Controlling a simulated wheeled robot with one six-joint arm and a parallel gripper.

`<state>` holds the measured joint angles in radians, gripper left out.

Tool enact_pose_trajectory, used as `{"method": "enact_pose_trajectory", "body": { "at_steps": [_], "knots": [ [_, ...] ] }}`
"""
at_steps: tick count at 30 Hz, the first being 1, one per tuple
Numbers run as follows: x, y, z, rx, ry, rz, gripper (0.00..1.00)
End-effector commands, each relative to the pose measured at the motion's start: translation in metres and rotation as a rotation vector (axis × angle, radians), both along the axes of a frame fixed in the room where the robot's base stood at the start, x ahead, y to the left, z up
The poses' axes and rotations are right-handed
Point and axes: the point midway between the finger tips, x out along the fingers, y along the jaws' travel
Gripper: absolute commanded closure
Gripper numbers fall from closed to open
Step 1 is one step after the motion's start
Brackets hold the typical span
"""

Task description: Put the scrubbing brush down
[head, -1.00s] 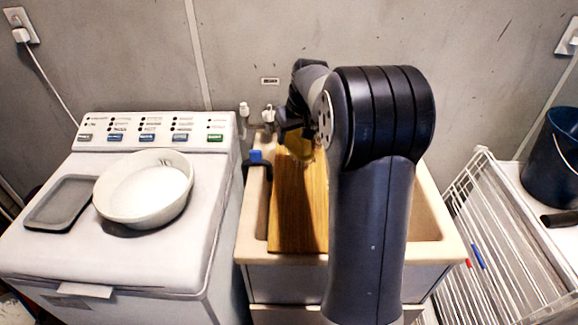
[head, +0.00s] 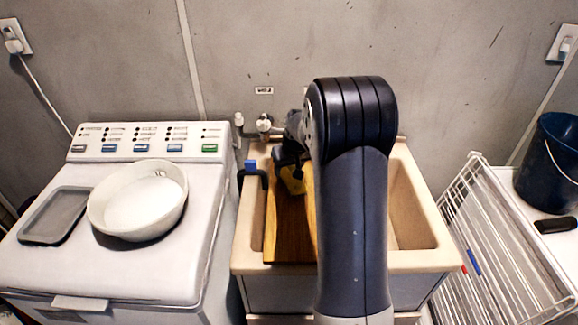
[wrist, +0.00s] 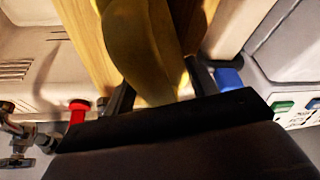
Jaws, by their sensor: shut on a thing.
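The scrubbing brush (head: 293,181) is a yellow thing, mostly hidden behind my arm in the head view. In the wrist view the brush (wrist: 143,45) fills the space between the fingers. My gripper (wrist: 160,88) is shut on it. In the head view my gripper (head: 289,163) is over the back part of the wooden board (head: 284,232), which lies across the left side of the sink (head: 427,247). I cannot tell whether the brush touches the board.
A washing machine (head: 100,265) stands left, with a white bowl (head: 140,205) and a grey tray (head: 55,216) on top. Taps (head: 264,126) are behind the sink. A white drying rack (head: 500,235), a dark bucket (head: 552,160) and a black-handled thing (head: 555,225) are right.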

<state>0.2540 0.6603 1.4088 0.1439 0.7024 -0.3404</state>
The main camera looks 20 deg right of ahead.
Motion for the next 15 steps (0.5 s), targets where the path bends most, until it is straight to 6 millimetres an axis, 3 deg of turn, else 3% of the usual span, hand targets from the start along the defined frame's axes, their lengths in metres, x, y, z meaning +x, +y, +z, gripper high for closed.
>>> {"method": "enact_pose_trajectory", "body": {
  "at_steps": [7,8,15],
  "knots": [
    [0.0003,-0.0001,-0.0033,0.000,-0.001,0.001,0.67],
    [0.0002,0.0000,-0.0034,0.000,-0.001,0.001,0.45],
    [0.0001,-0.0001,-0.0021,0.000,-0.001,0.001,0.25]
  ]
}}
